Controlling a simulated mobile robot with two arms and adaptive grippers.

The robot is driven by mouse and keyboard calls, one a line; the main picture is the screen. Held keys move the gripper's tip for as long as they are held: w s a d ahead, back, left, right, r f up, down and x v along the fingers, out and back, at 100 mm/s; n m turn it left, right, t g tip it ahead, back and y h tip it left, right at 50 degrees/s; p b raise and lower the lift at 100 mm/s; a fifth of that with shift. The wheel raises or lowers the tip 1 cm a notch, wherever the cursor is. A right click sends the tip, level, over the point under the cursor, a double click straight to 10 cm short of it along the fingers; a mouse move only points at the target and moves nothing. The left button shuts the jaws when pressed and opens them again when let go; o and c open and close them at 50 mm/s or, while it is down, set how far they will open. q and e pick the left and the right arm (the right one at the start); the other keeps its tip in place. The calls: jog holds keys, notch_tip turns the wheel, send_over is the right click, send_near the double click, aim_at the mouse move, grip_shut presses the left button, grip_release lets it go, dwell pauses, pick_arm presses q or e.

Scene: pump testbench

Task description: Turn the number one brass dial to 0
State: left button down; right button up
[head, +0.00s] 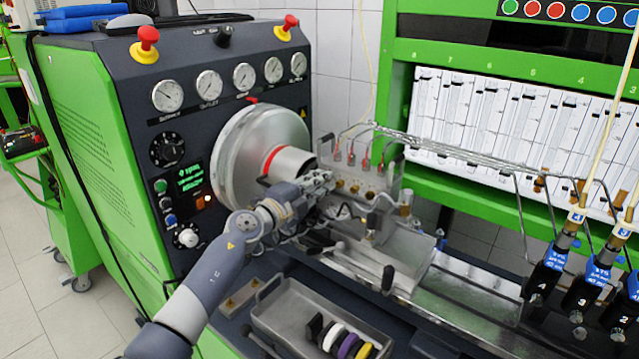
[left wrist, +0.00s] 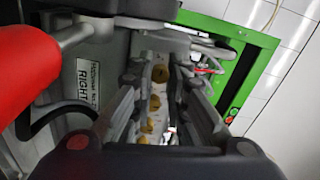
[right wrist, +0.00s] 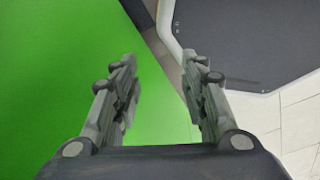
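A row of several brass dials (head: 355,189) sits on the metal pump block in front of the large silver drum. In the left wrist view the brass dials (left wrist: 160,73) run in a line between my fingers. I cannot tell which dial is number one or read any setting. My left gripper (head: 324,181) is at the near left end of this row, with its fingers apart on either side of the dials; no grip on a dial shows. My right gripper (right wrist: 162,85) is open and empty over a green surface, and is outside the head view.
The silver drum (head: 245,150) with a red ring stands close behind my left gripper. Thin metal pipes (head: 440,145) run above and right of the dials. A metal tray (head: 290,315) with coloured rings lies in front.

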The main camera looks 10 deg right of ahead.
pick_arm(q)
jog(key=m, duration=0.5)
jog(key=shift+m, duration=0.3)
jog(key=c, duration=1.5)
grip_release()
jog(key=shift+c, duration=0.2)
jog(key=shift+a, duration=0.15)
jog(key=v, duration=1.1)
jog(key=shift+s+a, duration=0.3)
